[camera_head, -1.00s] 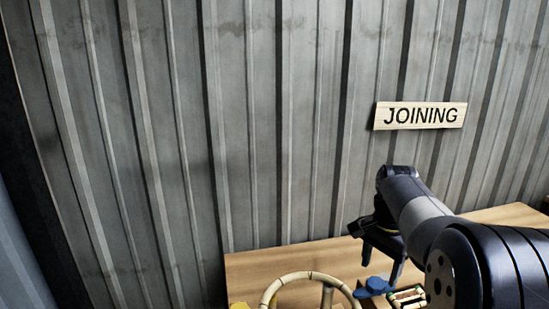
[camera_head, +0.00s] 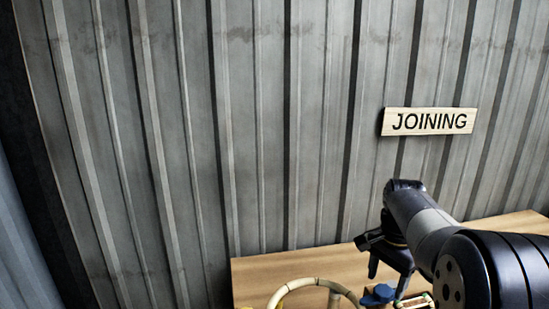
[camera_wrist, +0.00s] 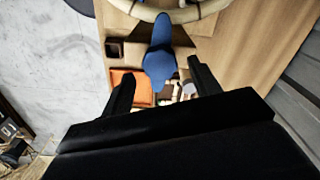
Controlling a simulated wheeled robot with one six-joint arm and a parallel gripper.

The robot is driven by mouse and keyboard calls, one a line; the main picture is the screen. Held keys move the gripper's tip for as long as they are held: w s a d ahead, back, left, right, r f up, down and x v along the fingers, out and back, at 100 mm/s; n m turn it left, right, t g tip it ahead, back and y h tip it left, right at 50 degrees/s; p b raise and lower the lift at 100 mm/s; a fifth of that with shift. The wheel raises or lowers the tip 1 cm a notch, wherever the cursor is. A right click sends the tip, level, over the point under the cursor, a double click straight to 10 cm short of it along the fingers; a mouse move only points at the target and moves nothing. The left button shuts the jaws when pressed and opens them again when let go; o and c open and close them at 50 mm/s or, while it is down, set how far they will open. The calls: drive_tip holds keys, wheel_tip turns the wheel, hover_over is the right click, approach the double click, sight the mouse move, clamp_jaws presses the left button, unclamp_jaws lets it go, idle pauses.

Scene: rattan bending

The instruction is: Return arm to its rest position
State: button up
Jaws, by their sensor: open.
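My gripper (camera_head: 388,268) is dark and hangs over the wooden table, at the end of my raised arm on the right of the head view. In the wrist view my gripper (camera_wrist: 160,85) shows two black fingers spread apart, with nothing held between them. A blue object (camera_wrist: 160,60) lies beyond and below the fingertips, and it also shows in the head view (camera_head: 378,295) just under the gripper. A pale bent rattan ring (camera_head: 312,282) is left of the gripper, cut off by the bottom edge.
The wooden table (camera_head: 270,268) stands against a grey corrugated wall (camera_head: 300,130) that bears a JOINING sign (camera_head: 430,121). In the wrist view an orange piece (camera_wrist: 127,90) and small parts lie below the fingers. A concrete floor (camera_wrist: 50,60) shows at left.

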wheel_tip(320, 180, up, 8)
wheel_tip(320, 180, down, 10)
drive_tip(key=shift+f+p, duration=0.1)
drive_tip(key=shift+p, duration=0.2)
drive_tip(key=shift+f+n, duration=0.15)
drive_tip(key=shift+n, duration=0.15)
drive_tip(key=n+b, duration=0.1)
drive_tip(key=n, duration=0.3)
drive_tip(key=n+b, duration=0.2)
drive_tip(key=n, duration=0.1)
drive_tip(key=shift+n, duration=0.4)
drive_tip(key=n+b, duration=0.2)
drive_tip(key=n, duration=0.2)
drive_tip(key=shift+n, duration=0.4)
drive_tip(key=n+b, duration=0.2)
drive_tip(key=n, duration=0.2)
drive_tip(key=shift+n+b, duration=0.3)
drive_tip(key=shift+b, duration=0.1)
drive_tip(key=shift+r, duration=1.15)
drive_tip(key=shift+s+a, duration=0.1)
